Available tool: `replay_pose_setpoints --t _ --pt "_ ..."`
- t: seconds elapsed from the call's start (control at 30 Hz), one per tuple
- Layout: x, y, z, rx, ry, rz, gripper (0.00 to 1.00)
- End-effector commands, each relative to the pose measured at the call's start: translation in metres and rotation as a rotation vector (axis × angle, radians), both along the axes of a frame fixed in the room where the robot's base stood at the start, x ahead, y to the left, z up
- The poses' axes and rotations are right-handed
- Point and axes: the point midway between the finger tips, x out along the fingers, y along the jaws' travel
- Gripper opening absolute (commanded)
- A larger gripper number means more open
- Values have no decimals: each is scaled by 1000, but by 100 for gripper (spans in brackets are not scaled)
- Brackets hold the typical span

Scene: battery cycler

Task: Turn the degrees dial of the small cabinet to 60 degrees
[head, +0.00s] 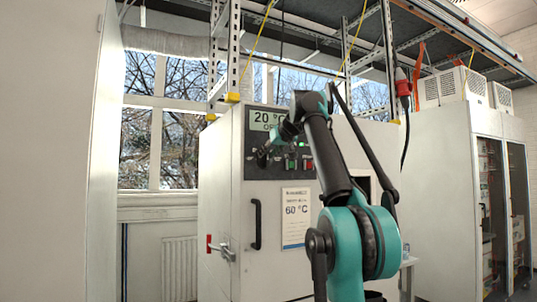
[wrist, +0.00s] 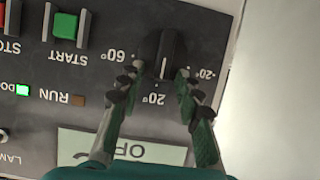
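The degrees dial (wrist: 166,50) is a black knob on the dark panel of the small cabinet (head: 222,190). The wrist view shows it upside down, its white pointer line at the 20° mark, with 60° marked on the picture's left. My gripper (wrist: 160,72) is open, one fingertip on each side of the dial; I cannot tell whether they touch it. In the head view my gripper (head: 270,148) is at the panel's left and largely hides the dial. The cabinet display (head: 265,119) reads 20° with a partly hidden line below.
The green START button (wrist: 65,25) and red STOP button (wrist: 12,18) are beside the dial. A green light (wrist: 22,90) is lit.

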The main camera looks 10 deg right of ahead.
Motion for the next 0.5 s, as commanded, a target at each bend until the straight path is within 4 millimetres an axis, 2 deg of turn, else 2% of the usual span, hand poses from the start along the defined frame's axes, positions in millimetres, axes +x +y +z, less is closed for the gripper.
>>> replay_pose_setpoints --t 0.1,0.37,0.5 --pt "0 0 0 0 0 0 33" --pt "0 0 0 0 0 0 1" --pt "0 0 0 0 0 0 0"
